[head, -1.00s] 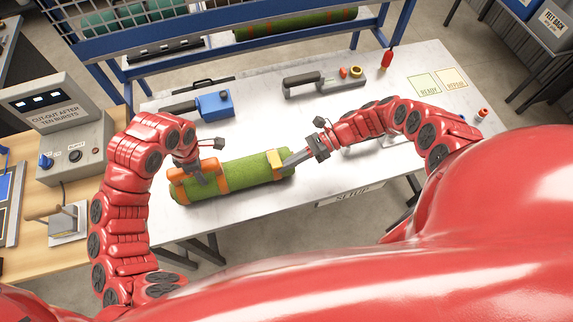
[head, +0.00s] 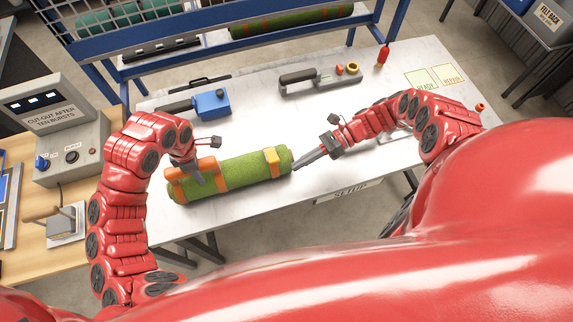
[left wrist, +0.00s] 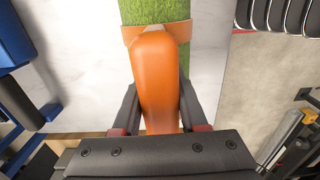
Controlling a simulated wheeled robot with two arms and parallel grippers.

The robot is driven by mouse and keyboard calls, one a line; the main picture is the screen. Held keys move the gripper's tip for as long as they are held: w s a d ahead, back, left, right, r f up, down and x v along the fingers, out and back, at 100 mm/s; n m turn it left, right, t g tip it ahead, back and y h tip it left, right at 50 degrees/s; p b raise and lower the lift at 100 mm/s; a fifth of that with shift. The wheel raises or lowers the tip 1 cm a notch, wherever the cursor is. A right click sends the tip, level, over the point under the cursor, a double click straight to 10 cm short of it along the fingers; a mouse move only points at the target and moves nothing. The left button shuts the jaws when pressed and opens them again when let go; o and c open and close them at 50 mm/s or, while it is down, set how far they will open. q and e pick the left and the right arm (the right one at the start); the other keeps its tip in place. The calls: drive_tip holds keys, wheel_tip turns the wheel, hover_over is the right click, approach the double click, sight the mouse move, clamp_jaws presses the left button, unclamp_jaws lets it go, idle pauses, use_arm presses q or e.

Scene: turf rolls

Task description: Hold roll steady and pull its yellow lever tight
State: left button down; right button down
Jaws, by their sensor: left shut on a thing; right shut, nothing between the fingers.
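The green turf roll (head: 232,172) lies on the white table, with orange straps around it. An orange handle (head: 178,176) sits on its left end; it also shows in the left wrist view (left wrist: 156,75). My left gripper (head: 197,178) is shut on that handle, with a finger on each side of it. The yellow lever (head: 271,157) is near the roll's right end and looks close against the roll. My right gripper (head: 297,168) is shut and empty, its tips just off the roll's right end, apart from the lever.
A blue tool (head: 211,104) and a grey handled tool (head: 308,80) lie behind the roll. A red bottle (head: 383,55) stands at the back edge. Ready (head: 421,80) and repair (head: 452,75) squares mark the right side. A grey control box (head: 62,130) stands at left.

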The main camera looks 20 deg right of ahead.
drive_tip(key=s+v, duration=0.1)
drive_tip(key=v, duration=0.4)
drive_tip(key=w+a+r+m+g+h, duration=0.15)
drive_tip(key=w+r+m, duration=0.45)
drive_tip(key=m, duration=1.2)
drive_tip(key=w+a+r+m+g+h, duration=0.1)
drive_tip(key=w+a+r+m+h, duration=0.4)
drive_tip(key=m, duration=1.2)
drive_tip(key=shift+y, duration=0.85)
drive_tip(key=s+a+f, duration=0.1)
drive_tip(key=s+f, duration=0.1)
drive_tip(key=s+a+f, duration=0.1)
drive_tip(key=s+f, duration=0.1)
drive_tip(key=s+a+f, duration=0.1)
drive_tip(key=s+f, duration=0.1)
drive_tip(key=shift+s+a+f, duration=0.15)
drive_tip(key=shift+a+f, duration=0.1)
drive_tip(key=shift+f, duration=0.05)
drive_tip(key=shift+s+f, duration=0.2)
drive_tip(key=shift+f, duration=0.1)
